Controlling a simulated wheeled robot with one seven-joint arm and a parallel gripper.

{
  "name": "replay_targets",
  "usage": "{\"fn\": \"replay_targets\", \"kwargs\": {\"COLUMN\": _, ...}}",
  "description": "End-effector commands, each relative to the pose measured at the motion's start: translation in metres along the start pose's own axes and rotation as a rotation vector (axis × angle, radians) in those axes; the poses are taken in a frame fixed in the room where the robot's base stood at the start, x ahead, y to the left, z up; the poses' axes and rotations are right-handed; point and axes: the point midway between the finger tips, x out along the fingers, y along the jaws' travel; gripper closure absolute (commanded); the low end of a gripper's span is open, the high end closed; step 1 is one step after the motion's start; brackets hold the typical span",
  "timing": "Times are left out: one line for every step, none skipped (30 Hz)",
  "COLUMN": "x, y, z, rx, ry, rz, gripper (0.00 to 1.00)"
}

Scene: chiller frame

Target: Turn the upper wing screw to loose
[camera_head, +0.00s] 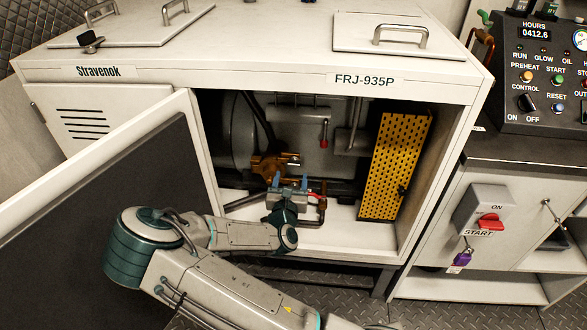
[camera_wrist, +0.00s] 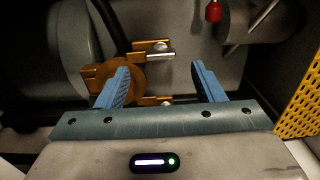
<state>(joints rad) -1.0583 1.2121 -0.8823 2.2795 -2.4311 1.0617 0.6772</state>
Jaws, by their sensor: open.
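An orange-brown clamp-like fitting (camera_head: 268,166) sits inside the open cabinet. In the wrist view the fitting (camera_wrist: 122,68) carries a silver screw-like part (camera_wrist: 160,49) at its upper right, seemingly the upper wing screw; its wings are not clear. A second metal part (camera_wrist: 160,101) shows lower down, partly hidden by my gripper. My gripper (camera_head: 290,181) reaches into the cabinet with its blue fingers pointing inward. In the wrist view my gripper (camera_wrist: 161,76) is open and empty. Its fingers stand to the left and right of the upper part in the picture; no contact is visible.
The open cabinet door (camera_head: 120,185) stands left of my arm. A yellow perforated panel (camera_head: 396,165) stands at the right inside. A red-tipped lever (camera_head: 324,137) hangs above the gripper. Pipes (camera_head: 322,207) run close to its right.

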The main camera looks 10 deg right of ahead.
Motion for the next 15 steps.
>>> {"fn": "replay_targets", "kwargs": {"x": 0.011, "y": 0.0, "z": -0.001, "rx": -0.002, "ry": -0.003, "rz": 0.0, "gripper": 0.38}}
{"fn": "replay_targets", "kwargs": {"x": 0.017, "y": 0.0, "z": -0.002, "rx": -0.002, "ry": -0.002, "rz": 0.0, "gripper": 0.38}}
{"fn": "replay_targets", "kwargs": {"x": 0.024, "y": 0.0, "z": -0.002, "rx": 0.0, "ry": -0.002, "rz": -0.001, "gripper": 0.38}}
{"fn": "replay_targets", "kwargs": {"x": 0.03, "y": -0.001, "z": -0.001, "rx": 0.0, "ry": -0.002, "rz": -0.001, "gripper": 0.38}}
{"fn": "replay_targets", "kwargs": {"x": 0.035, "y": 0.0, "z": -0.001, "rx": -0.001, "ry": -0.002, "rz": 0.0, "gripper": 0.38}}
{"fn": "replay_targets", "kwargs": {"x": 0.04, "y": 0.0, "z": -0.002, "rx": -0.001, "ry": -0.001, "rz": 0.0, "gripper": 0.38}}
{"fn": "replay_targets", "kwargs": {"x": 0.044, "y": 0.0, "z": -0.002, "rx": -0.001, "ry": -0.002, "rz": 0.0, "gripper": 0.38}}
{"fn": "replay_targets", "kwargs": {"x": 0.047, "y": 0.0, "z": -0.001, "rx": -0.001, "ry": -0.002, "rz": 0.0, "gripper": 0.38}}
{"fn": "replay_targets", "kwargs": {"x": 0.051, "y": -0.001, "z": -0.001, "rx": -0.001, "ry": -0.001, "rz": -0.001, "gripper": 0.38}}
{"fn": "replay_targets", "kwargs": {"x": 0.054, "y": 0.0, "z": -0.001, "rx": 0.0, "ry": 0.0, "rz": -0.001, "gripper": 0.38}}
{"fn": "replay_targets", "kwargs": {"x": 0.056, "y": 0.0, "z": -0.001, "rx": 0.0, "ry": 0.0, "rz": 0.0, "gripper": 0.38}}
{"fn": "replay_targets", "kwargs": {"x": 0.058, "y": 0.0, "z": -0.001, "rx": 0.001, "ry": 0.0, "rz": 0.0, "gripper": 0.38}}
{"fn": "replay_targets", "kwargs": {"x": 0.059, "y": 0.0, "z": -0.001, "rx": 0.001, "ry": 0.0, "rz": 0.0, "gripper": 0.38}}
{"fn": "replay_targets", "kwargs": {"x": 0.06, "y": 0.0, "z": 0.0, "rx": 0.001, "ry": 0.0, "rz": 0.0, "gripper": 0.38}}
{"fn": "replay_targets", "kwargs": {"x": 0.06, "y": 0.0, "z": 0.0, "rx": 0.0, "ry": 0.0, "rz": -0.001, "gripper": 0.38}}
